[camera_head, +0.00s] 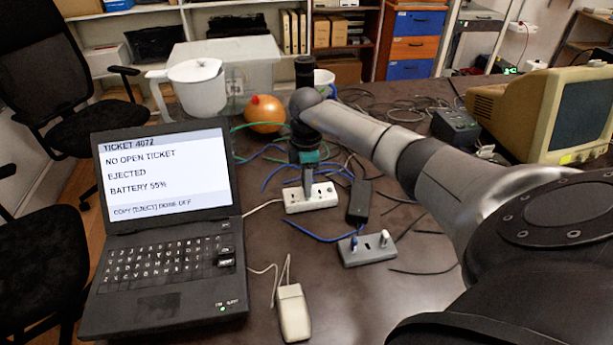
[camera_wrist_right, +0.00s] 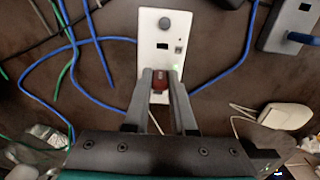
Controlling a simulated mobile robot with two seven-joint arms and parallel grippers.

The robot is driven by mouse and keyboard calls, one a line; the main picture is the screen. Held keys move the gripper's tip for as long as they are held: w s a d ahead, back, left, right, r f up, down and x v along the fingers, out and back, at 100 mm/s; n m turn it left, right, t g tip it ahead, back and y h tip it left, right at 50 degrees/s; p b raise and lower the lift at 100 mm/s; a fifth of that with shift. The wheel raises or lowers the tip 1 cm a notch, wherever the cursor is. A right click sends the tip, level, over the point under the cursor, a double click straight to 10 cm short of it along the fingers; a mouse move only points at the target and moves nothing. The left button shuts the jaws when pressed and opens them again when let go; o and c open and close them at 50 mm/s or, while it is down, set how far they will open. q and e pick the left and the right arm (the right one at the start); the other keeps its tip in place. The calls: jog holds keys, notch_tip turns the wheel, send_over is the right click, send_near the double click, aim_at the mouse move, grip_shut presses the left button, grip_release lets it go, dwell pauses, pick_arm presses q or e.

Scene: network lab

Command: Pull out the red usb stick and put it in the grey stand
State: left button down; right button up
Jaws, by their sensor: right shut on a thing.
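The red usb stick (camera_wrist_right: 160,84) shows in the right wrist view between the two fingers of my right gripper (camera_wrist_right: 161,74), at the near end of the white hub (camera_wrist_right: 151,20). My right gripper (camera_head: 307,190) is shut on the stick and points down over the hub, which also shows in the head view (camera_head: 325,197). Whether the stick still sits in its port cannot be told. The grey stand (camera_head: 352,259) lies nearer and to the right of the hub, holding a blue stick and a white stick. Its corner shows in the wrist view (camera_wrist_right: 272,40). My left gripper is out of view.
A laptop (camera_head: 165,190) at the left reads "NO OPEN TICKET" and "EJECTED". A pale mouse (camera_head: 294,313) and a black adapter (camera_head: 359,202) lie nearby. Loose cables surround the hub. An orange ball-like object (camera_head: 264,114) and a white jug (camera_head: 196,88) stand behind.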

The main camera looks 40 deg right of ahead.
grip_shut()
dwell(0.8)
jog(key=shift+r, duration=0.1)
jog(key=shift+r+p, duration=2.95)
jog(key=shift+p, duration=0.1)
jog(key=shift+r+p, duration=2)
jog(key=shift+p, duration=0.15)
